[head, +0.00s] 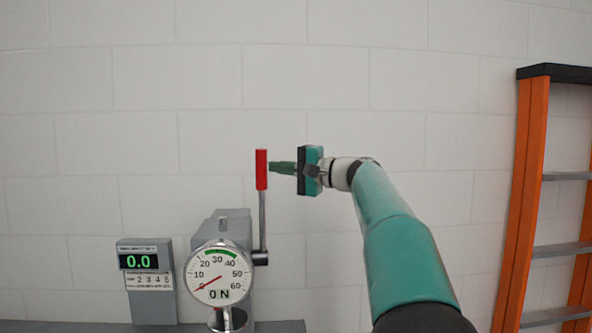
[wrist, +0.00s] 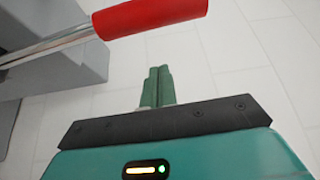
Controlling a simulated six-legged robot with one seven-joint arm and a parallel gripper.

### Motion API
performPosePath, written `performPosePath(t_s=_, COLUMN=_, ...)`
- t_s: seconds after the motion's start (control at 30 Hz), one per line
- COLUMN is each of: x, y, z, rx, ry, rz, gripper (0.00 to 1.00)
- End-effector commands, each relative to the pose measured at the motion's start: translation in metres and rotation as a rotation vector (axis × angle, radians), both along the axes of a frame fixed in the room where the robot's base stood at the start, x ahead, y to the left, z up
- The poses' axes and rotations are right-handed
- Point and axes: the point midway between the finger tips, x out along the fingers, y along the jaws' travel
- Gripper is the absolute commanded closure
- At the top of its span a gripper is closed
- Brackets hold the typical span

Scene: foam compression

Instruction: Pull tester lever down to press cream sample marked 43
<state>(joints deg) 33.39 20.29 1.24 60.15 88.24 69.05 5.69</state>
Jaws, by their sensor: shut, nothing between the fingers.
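The tester's lever stands upright, with a red grip (head: 261,169) on a metal rod (head: 262,220). The round dial (head: 218,273) reads 0 N, with its needle at 0 and a green band near 30 to 40. My gripper (head: 272,168) is shut and empty, pointing left, its fingertips close to the right side of the red grip. In the wrist view the shut fingers (wrist: 157,84) point at the red grip (wrist: 150,14), with a small gap in the picture. I cannot tell from the head view whether they touch. The cream sample is not in view.
A grey display box (head: 148,275) reading 0.0 stands left of the tester body (head: 222,226). A grey bench edge (head: 290,326) runs along the bottom. An orange ladder (head: 530,190) stands at the far right. The white block wall is behind.

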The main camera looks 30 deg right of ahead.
Motion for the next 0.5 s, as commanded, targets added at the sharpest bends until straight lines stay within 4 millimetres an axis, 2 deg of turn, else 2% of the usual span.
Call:
performPosePath(t_s=0.07, x=0.009, y=0.008, z=0.001, rx=0.000, ry=-0.001, rz=0.002, gripper=1.00)
performPosePath(t_s=0.3, x=-0.013, y=0.021, z=0.001, rx=0.000, ry=-0.002, rz=-0.001, gripper=1.00)
performPosePath(t_s=0.5, x=-0.024, y=0.028, z=-0.002, rx=0.000, ry=-0.001, rz=0.000, gripper=1.00)
